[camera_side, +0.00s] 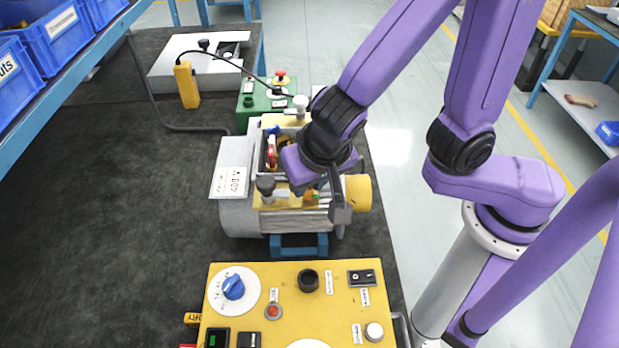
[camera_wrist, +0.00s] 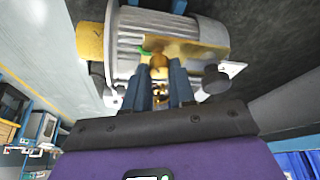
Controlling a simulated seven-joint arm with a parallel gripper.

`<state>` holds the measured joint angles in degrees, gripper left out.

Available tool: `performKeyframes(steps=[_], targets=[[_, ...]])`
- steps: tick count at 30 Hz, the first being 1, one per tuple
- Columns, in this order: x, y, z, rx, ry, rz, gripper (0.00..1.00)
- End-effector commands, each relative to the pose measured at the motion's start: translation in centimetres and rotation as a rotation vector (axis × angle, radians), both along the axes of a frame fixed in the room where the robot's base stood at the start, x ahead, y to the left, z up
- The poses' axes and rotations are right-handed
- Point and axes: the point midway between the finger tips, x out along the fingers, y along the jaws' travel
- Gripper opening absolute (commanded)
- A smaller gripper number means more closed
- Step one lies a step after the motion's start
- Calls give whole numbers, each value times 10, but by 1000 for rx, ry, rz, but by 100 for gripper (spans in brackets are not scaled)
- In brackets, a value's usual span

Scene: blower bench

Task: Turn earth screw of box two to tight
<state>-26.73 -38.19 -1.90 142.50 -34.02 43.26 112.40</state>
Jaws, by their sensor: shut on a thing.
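The grey ribbed blower motor (camera_side: 240,217) stands on the bench with an open yellow-edged terminal box (camera_side: 292,219) on top. My gripper (camera_side: 326,190) points down into this box at its right side. In the wrist view, the two fingers of my gripper (camera_wrist: 165,75) straddle a small brass-coloured part (camera_wrist: 158,72), which I take to be the earth screw. The fingers are shut on it and hide most of it. A green patch (camera_wrist: 144,53) shows beside the fingertips. The screw's turn angle cannot be seen, and no box number is legible.
A tilted "400 V" lid plate (camera_side: 232,181) is at the motor's left. A yellow control panel (camera_side: 238,313) with knobs stands in front. A green switch box (camera_side: 256,115) stands behind. Blue bins (camera_side: 52,40) line the upper left. The dark bench mat (camera_side: 100,210) is clear at left.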

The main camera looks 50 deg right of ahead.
Motion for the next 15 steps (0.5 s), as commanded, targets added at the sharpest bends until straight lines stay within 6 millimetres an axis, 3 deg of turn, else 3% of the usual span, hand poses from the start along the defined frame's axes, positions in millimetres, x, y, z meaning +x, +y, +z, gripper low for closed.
performKeyframes(steps=[15], targets=[[-1, 1, -1, 0, 4, -147, 0]])
